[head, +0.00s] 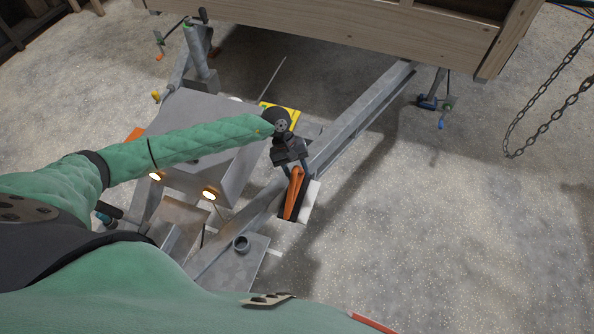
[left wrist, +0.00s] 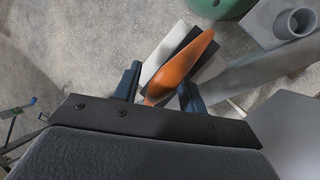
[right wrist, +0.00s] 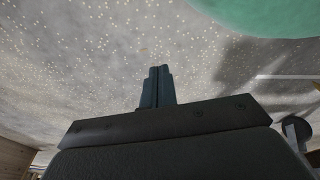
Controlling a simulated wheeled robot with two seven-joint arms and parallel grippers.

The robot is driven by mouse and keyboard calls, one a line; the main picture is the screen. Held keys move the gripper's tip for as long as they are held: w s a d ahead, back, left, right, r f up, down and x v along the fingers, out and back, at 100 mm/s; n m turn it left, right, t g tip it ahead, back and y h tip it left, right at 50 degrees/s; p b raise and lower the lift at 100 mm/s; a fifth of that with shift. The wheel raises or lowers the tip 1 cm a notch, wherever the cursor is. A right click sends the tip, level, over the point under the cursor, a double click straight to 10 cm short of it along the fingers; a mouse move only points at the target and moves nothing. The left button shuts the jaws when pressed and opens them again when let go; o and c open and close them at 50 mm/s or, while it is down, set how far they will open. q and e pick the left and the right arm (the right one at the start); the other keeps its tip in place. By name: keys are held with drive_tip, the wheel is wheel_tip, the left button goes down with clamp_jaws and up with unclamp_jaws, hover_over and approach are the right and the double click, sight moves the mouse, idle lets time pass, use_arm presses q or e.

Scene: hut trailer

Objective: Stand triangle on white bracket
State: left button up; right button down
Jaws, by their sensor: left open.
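An orange triangle (head: 294,193) with a dark base or backing stands at the white bracket (head: 311,203) beside the grey metal beam. In the left wrist view the orange triangle (left wrist: 182,68) lies over a dark strip, with the white bracket (left wrist: 160,58) showing behind it. My left gripper (head: 296,172) is open, with its fingers on either side of the near end of the triangle; I cannot tell whether they touch it. My right gripper (right wrist: 157,86) is shut with nothing between its fingers, over speckled ground.
A grey trailer beam (head: 350,125) runs diagonally past the bracket. A grey box (head: 185,135) and a yellow part (head: 287,112) lie close to my left arm. Chains (head: 545,118) hang at the right; the ground there is clear.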

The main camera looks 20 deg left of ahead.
use_arm(q)
drive_tip(key=shift+r, duration=0.2)
drive_tip(key=shift+r+p, duration=0.2)
drive_tip(key=shift+p, duration=0.4)
drive_tip(key=shift+a, duration=0.1)
drive_tip(key=shift+w+r+b, duration=0.1)
drive_tip(key=shift+r+b, duration=0.15)
drive_tip(key=shift+b, duration=0.05)
drive_tip(key=shift+w+a+r, duration=0.15)
drive_tip(key=shift+a+r, duration=0.15)
drive_tip(key=shift+r, duration=0.1)
drive_tip(key=shift+a+r+b, duration=0.1)
drive_tip(key=shift+r+b, duration=0.15)
drive_tip(key=shift+b, duration=0.1)
drive_tip(key=b+v, duration=0.3)
drive_tip(key=v, duration=0.6)
drive_tip(key=shift+r+b, duration=0.4)
use_arm(e)
drive_tip(key=w+a+r, duration=0.3)
drive_tip(key=r, duration=0.4)
drive_tip(key=shift+w+g, duration=0.3)
use_arm(q)
drive_tip(key=shift+a+f, duration=0.1)
